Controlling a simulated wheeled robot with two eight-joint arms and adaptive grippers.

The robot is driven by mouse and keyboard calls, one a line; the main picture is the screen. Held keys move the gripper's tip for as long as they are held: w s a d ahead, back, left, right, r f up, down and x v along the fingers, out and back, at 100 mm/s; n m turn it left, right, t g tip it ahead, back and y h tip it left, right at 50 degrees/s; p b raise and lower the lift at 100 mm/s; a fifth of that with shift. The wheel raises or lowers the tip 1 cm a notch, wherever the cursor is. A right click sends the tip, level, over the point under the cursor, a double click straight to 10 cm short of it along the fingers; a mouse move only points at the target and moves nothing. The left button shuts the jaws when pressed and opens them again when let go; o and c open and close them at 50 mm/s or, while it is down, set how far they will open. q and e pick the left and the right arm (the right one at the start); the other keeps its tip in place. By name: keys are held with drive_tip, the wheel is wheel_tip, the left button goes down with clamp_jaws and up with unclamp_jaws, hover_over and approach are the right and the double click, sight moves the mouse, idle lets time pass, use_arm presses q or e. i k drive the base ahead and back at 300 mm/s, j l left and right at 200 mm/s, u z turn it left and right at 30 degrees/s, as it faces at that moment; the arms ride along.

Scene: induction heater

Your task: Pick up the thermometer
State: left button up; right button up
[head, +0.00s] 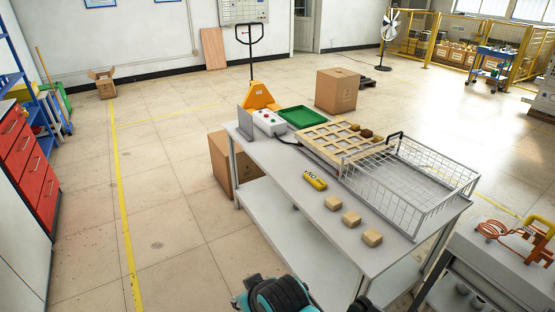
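A small yellow device with dark markings, which looks like the thermometer (315,181), lies on the grey table (276,181). It lies left of the wire basket and behind several small tan blocks. Nothing touches it from above. Black and teal parts of my own arm show at the bottom edge in the head view, in front of the table and well short of the yellow device. No fingertips of either gripper can be made out.
The wire basket (441,164) fills the table's right side. A wooden compartment tray (326,140), a green tray (303,117) and a control box (268,122) stand behind. Tan blocks (351,218) lie in front. An orange coil (496,230) stands on another table at right.

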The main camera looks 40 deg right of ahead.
sight(311, 178)
drive_tip(key=i+z, duration=0.1)
drive_tip(key=i, duration=0.55)
drive_tip(key=i+j+z, duration=0.15)
drive_tip(key=i, duration=0.5)
drive_tip(key=i+l+z, duration=0.1)
drive_tip(key=i+z, duration=0.15)
drive_tip(key=z, duration=0.25)
drive_tip(key=i+z, duration=0.25)
drive_tip(key=z, duration=0.25)
drive_tip(key=i+j+z, duration=0.15)
drive_tip(key=z, duration=0.3)
drive_tip(key=i+z, duration=0.65)
